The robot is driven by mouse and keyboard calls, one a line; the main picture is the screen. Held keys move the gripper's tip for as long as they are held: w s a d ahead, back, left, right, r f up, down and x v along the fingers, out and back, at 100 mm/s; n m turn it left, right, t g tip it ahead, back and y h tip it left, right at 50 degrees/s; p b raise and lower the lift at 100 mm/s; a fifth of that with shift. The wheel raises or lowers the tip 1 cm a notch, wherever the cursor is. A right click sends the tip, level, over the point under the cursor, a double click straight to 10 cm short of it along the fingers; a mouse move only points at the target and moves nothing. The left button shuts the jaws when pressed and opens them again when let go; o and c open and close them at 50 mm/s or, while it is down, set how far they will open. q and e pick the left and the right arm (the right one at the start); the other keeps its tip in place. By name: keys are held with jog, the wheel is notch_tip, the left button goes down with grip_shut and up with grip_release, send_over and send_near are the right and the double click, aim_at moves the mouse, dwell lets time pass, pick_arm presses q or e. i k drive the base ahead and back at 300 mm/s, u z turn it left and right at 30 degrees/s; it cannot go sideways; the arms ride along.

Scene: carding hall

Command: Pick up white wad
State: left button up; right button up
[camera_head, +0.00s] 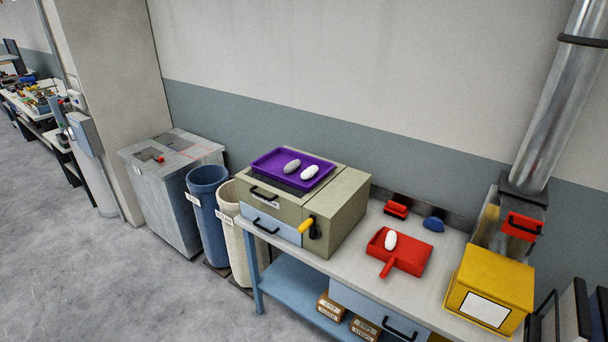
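A white wad (390,240) lies in a red dustpan-like tray (412,262) with a handle, on the workbench. Another white wad (310,172) lies in the purple tray (268,160) on top of the beige machine. Beside it in that tray is a greyer wad (292,167). The wads are small and rounded, and they do not touch any gripper. Neither my left nor my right gripper is in view.
The beige machine (338,215) with a yellow-handled lever stands on the bench (345,262). A yellow box (490,282) and a metal duct (560,95) are at the right. A red brush (397,208) and blue item (433,224) lie behind the red tray. Blue (207,205) and cream (232,225) bins stand left.

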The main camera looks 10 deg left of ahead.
aim_at(308, 174)
jog(key=u, duration=2.25)
jog(key=i, duration=1.7)
jog(key=z, duration=1.9)
